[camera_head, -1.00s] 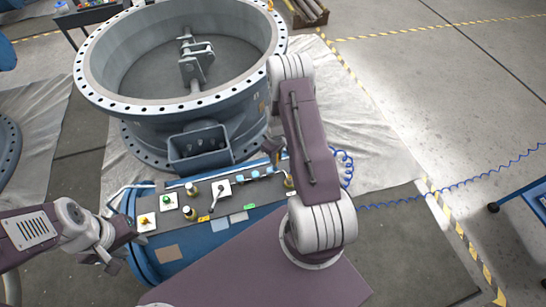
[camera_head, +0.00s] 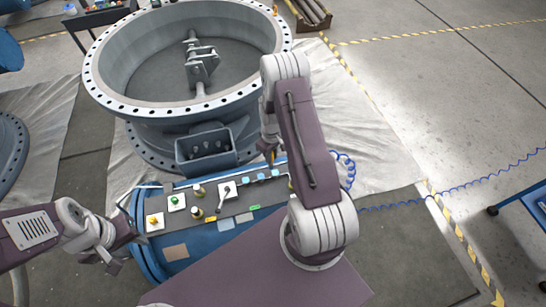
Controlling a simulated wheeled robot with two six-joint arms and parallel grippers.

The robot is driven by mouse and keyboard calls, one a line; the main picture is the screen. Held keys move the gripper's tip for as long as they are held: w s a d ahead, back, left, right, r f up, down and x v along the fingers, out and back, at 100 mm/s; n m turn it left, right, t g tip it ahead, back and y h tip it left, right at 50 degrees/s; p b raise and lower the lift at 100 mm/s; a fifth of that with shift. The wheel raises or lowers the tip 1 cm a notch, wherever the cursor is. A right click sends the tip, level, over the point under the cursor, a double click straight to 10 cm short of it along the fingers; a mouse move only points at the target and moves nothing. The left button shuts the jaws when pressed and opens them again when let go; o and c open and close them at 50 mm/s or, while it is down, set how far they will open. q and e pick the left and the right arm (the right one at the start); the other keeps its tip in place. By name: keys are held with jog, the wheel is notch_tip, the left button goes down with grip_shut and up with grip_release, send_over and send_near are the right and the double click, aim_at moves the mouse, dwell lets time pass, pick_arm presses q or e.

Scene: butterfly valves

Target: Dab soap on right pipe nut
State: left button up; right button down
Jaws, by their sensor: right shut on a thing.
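A blue cylindrical unit (camera_head: 150,262) carries a dark control panel with buttons and a lever. A thin pale pipe (camera_head: 143,186) runs along its left end. A small brass-coloured fitting (camera_head: 290,184) shows at the panel's right end, partly behind my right arm; I cannot tell whether it is the right pipe nut. My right gripper (camera_head: 269,148) is mostly hidden by its own arm, above the panel's back edge. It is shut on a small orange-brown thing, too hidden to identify. My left gripper (camera_head: 121,249) is open and empty, beside the unit's left end.
A large grey flanged valve body (camera_head: 150,109) stands behind the panel on a pale sheet. A coiled blue hose (camera_head: 349,170) lies right of my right arm. A blue cart (camera_head: 527,207) is at the far right. Open floor lies between.

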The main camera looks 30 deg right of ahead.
notch_tip(320, 180, up, 3)
jog(key=shift+w+a+f+p, duration=0.1)
jog(key=shift+p, duration=0.7)
jog(key=shift+r, duration=0.2)
jog(key=shift+f, duration=0.1)
